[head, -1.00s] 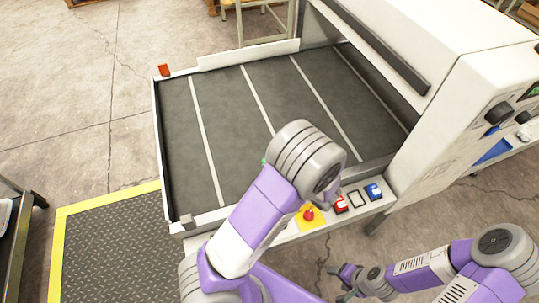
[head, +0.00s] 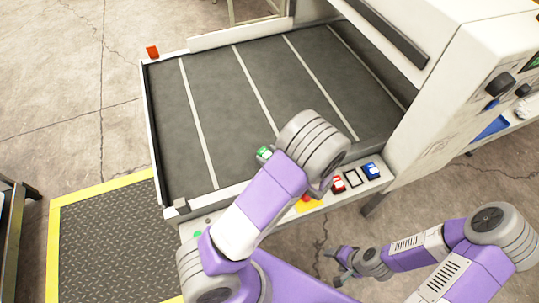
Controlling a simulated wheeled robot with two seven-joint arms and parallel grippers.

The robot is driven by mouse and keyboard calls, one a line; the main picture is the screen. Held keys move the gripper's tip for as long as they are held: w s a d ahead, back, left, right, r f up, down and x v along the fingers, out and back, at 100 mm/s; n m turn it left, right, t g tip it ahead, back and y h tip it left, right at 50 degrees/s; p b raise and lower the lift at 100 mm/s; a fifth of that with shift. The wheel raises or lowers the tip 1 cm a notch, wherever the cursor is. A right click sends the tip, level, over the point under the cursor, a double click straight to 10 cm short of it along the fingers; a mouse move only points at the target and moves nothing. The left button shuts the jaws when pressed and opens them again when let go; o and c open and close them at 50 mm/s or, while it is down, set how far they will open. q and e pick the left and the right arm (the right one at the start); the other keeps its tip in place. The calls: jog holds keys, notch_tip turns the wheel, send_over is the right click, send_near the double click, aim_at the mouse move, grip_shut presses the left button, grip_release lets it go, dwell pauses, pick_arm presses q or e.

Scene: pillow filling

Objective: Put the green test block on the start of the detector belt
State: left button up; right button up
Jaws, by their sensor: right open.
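The green test block (head: 264,153) shows in the head view just left of my left arm's grey joint, over the near middle of the dark detector belt (head: 225,100). My left arm covers part of the view beside it. I cannot tell whether the block rests on the belt or is held. My left gripper is mostly or wholly hidden behind that arm, so its jaws cannot be read. My right gripper (head: 336,266) is open and empty, low over the floor in front of the machine.
A red block (head: 338,184) and a blue block (head: 372,171) sit on the front ledge, with an empty black-outlined slot (head: 352,178) between them. A yellow stop-button plate (head: 309,205) is partly covered by my arm. The white detector housing (head: 450,60) stands at right. The belt's left part is clear.

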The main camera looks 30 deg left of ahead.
pick_arm(q)
jog(key=shift+o, duration=0.9)
jog(key=shift+r, duration=0.2)
jog(key=p+v, duration=0.3)
jog(key=v, duration=0.9)
jog(key=shift+p, duration=0.35)
